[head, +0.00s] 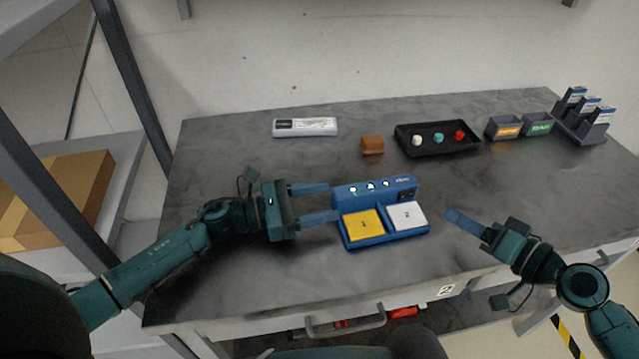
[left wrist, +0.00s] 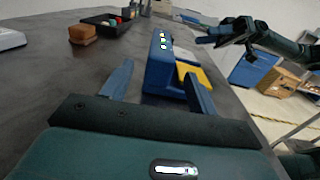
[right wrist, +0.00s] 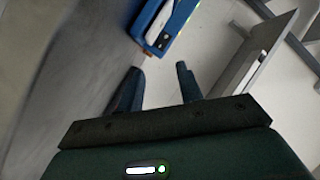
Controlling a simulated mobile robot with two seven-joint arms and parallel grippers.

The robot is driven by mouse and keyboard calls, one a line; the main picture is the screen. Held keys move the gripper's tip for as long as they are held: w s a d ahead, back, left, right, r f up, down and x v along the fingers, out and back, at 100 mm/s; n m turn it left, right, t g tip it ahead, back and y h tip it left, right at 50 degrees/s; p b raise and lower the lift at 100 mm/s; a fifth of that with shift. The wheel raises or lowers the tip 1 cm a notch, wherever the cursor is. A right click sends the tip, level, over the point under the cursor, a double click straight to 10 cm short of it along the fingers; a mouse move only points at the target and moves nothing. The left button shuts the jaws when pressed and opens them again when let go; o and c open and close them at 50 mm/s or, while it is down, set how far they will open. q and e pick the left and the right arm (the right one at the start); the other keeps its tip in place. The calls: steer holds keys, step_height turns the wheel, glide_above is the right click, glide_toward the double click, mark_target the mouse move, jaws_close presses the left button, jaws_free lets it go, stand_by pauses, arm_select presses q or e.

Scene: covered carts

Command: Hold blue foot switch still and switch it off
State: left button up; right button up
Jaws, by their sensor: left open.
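The blue foot switch (head: 375,234) lies on the grey table, with a yellow pedal marked 1 (head: 363,225) and a white pedal marked 2 (head: 407,215). Lights glow white-green along its raised back housing (head: 346,197). In the left wrist view the housing (left wrist: 158,68) stands just ahead of the fingers. My left gripper (head: 330,201) is open at the switch's left end, its fingertips at or beside the housing; contact is unclear. My right gripper (head: 452,215) is right of the switch, apart from it. In the right wrist view its fingers (right wrist: 158,80) are spread and empty, with the switch (right wrist: 162,30) beyond.
Behind the switch are a white labelled box (head: 305,132), a brown block (head: 372,145) and a black tray (head: 437,153) with coloured knobs. Small bins (head: 503,133) and a dark rack (head: 583,130) stand at the back right. The table's front edge and drawer handle lie nearer.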

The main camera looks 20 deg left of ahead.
mark_target(353, 194)
arm_select(q)
steer(key=x, duration=0.6)
steer(key=shift+w+d+r, duration=0.25)
steer(key=shift+d+r, duration=0.05)
steer(key=shift+d, duration=0.05)
steer(key=shift+c, duration=0.5)
